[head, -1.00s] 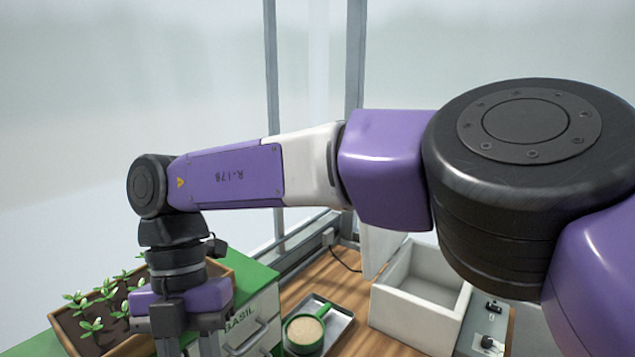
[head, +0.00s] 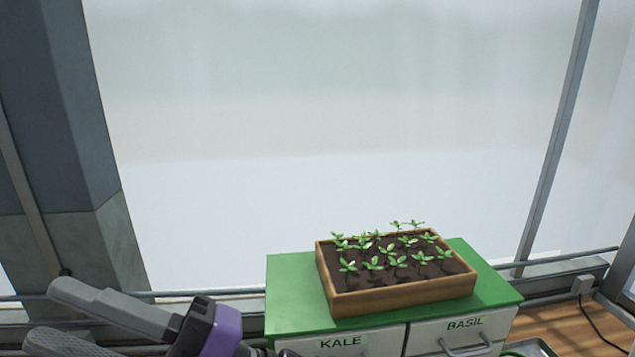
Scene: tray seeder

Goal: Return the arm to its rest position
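My gripper (head: 46,315) is at the bottom left of the head view. Its two grey fingers point left and stand apart, with nothing between them. Part of its purple and black body shows at the bottom edge. The rest of my arm is out of view. The gripper is to the left of the green-topped cabinet (head: 290,272) in the picture.
A wooden planter box (head: 405,296) of seedlings stands on the cabinet. Its kale drawer (head: 352,346) and basil drawer (head: 455,335) look shut. A rail runs along the window. A dark pillar (head: 60,110) rises at left. A wooden counter (head: 570,325) is at right.

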